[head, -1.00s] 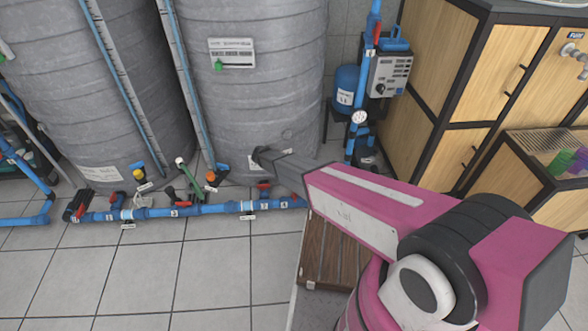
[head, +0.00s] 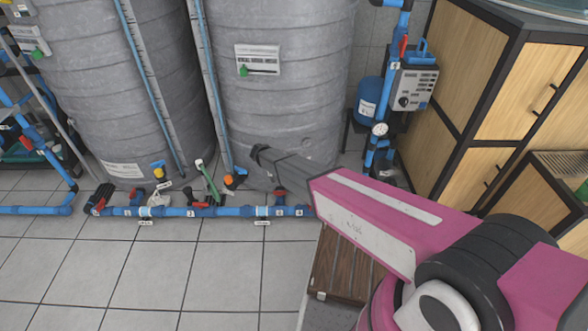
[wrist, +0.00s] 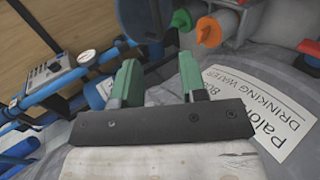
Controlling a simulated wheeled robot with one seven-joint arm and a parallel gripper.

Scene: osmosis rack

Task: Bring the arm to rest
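My arm (head: 390,225), pink and grey, reaches from the lower right of the head view toward the foot of the right tank. Its dark grey end (head: 262,155) appears in front of the tank's lower wall; the fingers cannot be made out there. In the wrist view my gripper (wrist: 158,75) shows two green fingers standing apart with nothing between them. A label reading "drinking water" (wrist: 265,100) on a grey surface is right of the fingers.
Two ribbed grey tanks (head: 275,90) stand behind a low blue pipe (head: 225,212) with valves. A brown slatted platform (head: 345,262) lies beneath the arm. Tiled floor (head: 150,270) at left front is clear.

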